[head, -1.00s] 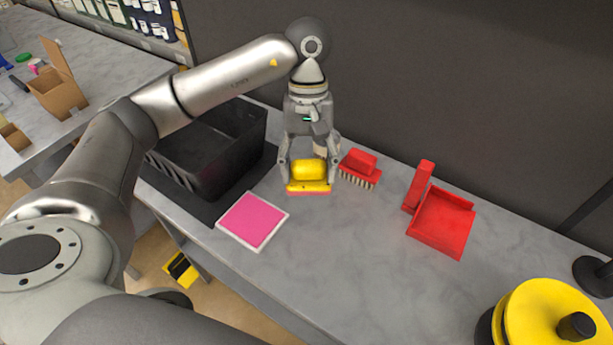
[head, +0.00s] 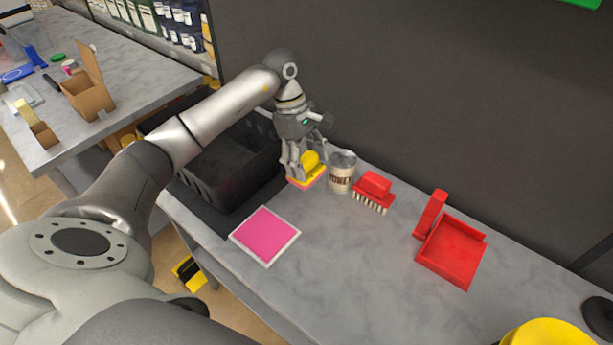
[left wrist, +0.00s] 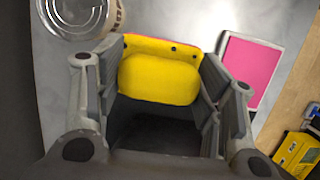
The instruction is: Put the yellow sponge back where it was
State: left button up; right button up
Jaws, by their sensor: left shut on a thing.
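The yellow sponge (head: 310,163) is a yellow block with a raised top and a pink underside. My left gripper (head: 303,170) is shut on it, beside the black crate and left of a can. In the left wrist view the sponge (left wrist: 160,78) sits between the two fingers, and the gripper (left wrist: 158,100) grips its raised part. It is tilted in the head view; I cannot tell whether it touches the table. A pink square with a white border (head: 265,236) lies flat and bare on the table, and it also shows in the left wrist view (left wrist: 249,68). My right gripper is not in view.
A can (head: 342,172) stands close right of the sponge. Right of it are a red brush (head: 374,190) and a red dustpan (head: 452,252). A black crate (head: 232,190) stands on the left. The table's front middle is clear.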

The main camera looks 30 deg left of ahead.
aim_at(307, 174)
pick_arm(q)
jog(key=x, duration=0.2)
jog(key=shift+a+f+p, duration=0.2)
jog(key=shift+f+p, duration=0.15)
jog(key=shift+f, duration=0.75)
jog(key=shift+f+p, duration=0.3)
jog(key=shift+f, duration=0.1)
notch_tip(307, 174, down, 2)
jog(key=shift+f+p, duration=0.15)
jog(key=shift+p, duration=0.2)
jog(key=shift+f, duration=0.3)
jog(key=o, duration=1)
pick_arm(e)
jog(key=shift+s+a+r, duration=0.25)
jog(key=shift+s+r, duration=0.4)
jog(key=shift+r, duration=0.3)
